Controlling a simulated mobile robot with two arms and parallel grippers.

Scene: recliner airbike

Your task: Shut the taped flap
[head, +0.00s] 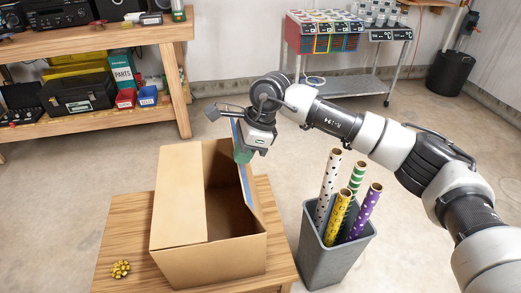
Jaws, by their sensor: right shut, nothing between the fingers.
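An open cardboard box (212,262) stands on a small wooden table. Its taped flap (257,205) is at the right side, seen as a narrow raised panel with a blue tape strip (243,178) along it. A wide left flap (178,200) shows on the left of the dark opening. My right gripper (243,155) is shut and empty at the far upper end of the taped flap, close to the tape; I cannot tell whether it touches. My left gripper is out of view.
A grey bin (325,262) of several wrapping-paper rolls stands just right of the box, below my right arm. A gold bow (120,269) lies on the small wooden table (118,235). A workbench (100,42) with tool boxes is at the back left; a metal cart (350,85) is behind.

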